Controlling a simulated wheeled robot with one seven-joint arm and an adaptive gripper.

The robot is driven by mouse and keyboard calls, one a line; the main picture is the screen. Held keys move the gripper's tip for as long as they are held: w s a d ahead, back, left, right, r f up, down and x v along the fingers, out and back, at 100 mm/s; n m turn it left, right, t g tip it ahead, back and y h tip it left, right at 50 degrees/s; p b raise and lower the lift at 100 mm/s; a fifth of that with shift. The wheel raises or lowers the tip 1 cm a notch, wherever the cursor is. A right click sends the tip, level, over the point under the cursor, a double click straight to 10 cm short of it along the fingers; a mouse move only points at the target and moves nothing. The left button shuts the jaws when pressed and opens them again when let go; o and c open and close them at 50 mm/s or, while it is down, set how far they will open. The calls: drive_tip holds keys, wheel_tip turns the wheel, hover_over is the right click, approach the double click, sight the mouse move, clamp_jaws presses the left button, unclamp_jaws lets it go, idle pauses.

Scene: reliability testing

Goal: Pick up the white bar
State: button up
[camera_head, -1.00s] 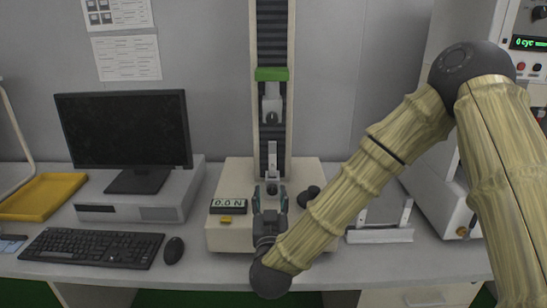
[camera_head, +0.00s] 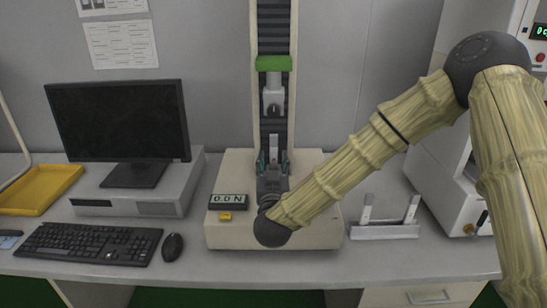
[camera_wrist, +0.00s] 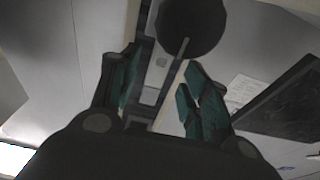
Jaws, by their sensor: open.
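The white bar (camera_head: 273,146) stands upright low in the tall testing machine, in front of its dark column. My gripper (camera_head: 273,159) is open, with its teal-padded fingers pointing up and away from me. In the head view its fingertips are on either side of the bar's lower part; the depth between them is hard to judge. The open fingers also show in the wrist view (camera_wrist: 160,78). A pale strip lies between them there, but I cannot tell whether it is the bar. The bar's lower end is hidden by my gripper.
The machine's upper grip (camera_head: 273,101) hangs above the bar. A small display (camera_head: 228,202) sits on the machine's base, left of my gripper. A two-post stand (camera_head: 385,231) is at right. A monitor (camera_head: 120,120), keyboard (camera_head: 88,243), mouse (camera_head: 172,247) and yellow tray (camera_head: 38,190) are at left.

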sight(274, 155)
drive_tip(key=shift+w+d+r+p, duration=0.1)
drive_tip(key=shift+w+r+p, duration=0.1)
drive_tip(key=shift+w, duration=0.75)
drive_tip(key=shift+w+r+p, duration=0.1)
drive_tip(key=shift+w+r, duration=0.1)
drive_tip(key=shift+w, duration=0.75)
clamp_jaws()
